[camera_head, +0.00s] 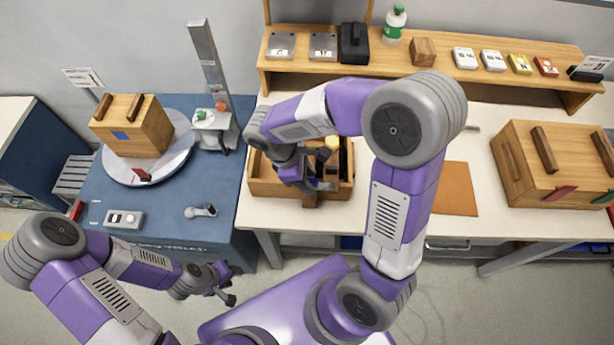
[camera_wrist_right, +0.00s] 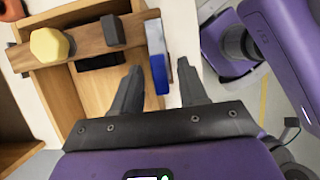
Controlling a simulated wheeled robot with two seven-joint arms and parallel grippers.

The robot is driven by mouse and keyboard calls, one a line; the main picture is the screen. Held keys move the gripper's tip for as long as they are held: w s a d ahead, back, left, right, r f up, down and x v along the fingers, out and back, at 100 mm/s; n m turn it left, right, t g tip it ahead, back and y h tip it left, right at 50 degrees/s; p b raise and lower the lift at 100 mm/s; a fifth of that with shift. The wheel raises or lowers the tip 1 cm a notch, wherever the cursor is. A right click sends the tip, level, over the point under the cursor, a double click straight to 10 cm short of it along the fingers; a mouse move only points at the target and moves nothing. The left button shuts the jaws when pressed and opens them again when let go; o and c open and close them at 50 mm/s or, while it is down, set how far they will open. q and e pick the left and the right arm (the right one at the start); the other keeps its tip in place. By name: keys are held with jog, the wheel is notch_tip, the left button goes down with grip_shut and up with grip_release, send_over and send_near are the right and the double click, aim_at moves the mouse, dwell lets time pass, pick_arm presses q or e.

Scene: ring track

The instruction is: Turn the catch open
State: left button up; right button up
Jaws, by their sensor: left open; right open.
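An open wooden box (camera_head: 258,186) stands on the white bench, partly hidden by my right arm. In the right wrist view a brown wooden bar (camera_wrist_right: 80,44) crosses the box (camera_wrist_right: 52,90), carrying a yellow knob (camera_wrist_right: 50,45) and a dark block (camera_wrist_right: 112,31). A narrow grey and blue piece (camera_wrist_right: 159,75) is at the box's end. I cannot tell which part is the catch. My right gripper (camera_head: 318,187) is open over this end; its fingers (camera_wrist_right: 160,72) appear on either side of the blue piece, contact unclear. My left gripper (camera_head: 226,285) is open and empty in front of the blue table.
A closed wooden box (camera_head: 140,135) sits on a round turntable (camera_head: 185,160) at left, near a grey post (camera_head: 210,65). Another wooden box (camera_head: 550,165) stands at right. A shelf (camera_head: 440,62) with small items runs along the back. An orange-brown mat (camera_head: 455,190) lies on the bench.

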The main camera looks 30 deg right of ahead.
grip_shut()
dwell(0.3)
jog(key=m+g+y+p, duration=0.1)
jog(key=m, duration=0.3)
jog(key=shift+p, duration=0.4)
jog(key=m+y+p, duration=0.1)
jog(key=m, duration=0.1)
jog(key=m+g, duration=0.1)
jog(key=m, duration=0.1)
jog(key=shift+d+y+p, duration=0.15)
jog(key=shift+y+p, duration=0.25)
jog(key=m+y, duration=0.1)
jog(key=m, duration=0.1)
jog(key=m+p, duration=0.1)
jog(key=m, duration=0.2)
jog(key=shift+d+y, duration=0.1)
jog(key=shift+y, duration=0.3)
jog(key=m+p, duration=0.1)
jog(key=m, duration=0.1)
jog(key=m+y, duration=0.1)
jog(key=m, duration=0.1)
jog(key=shift+s+d+f+m+y+p, duration=0.1)
jog(key=shift+m+y+p, duration=0.2)
jog(key=shift+m+p, duration=0.1)
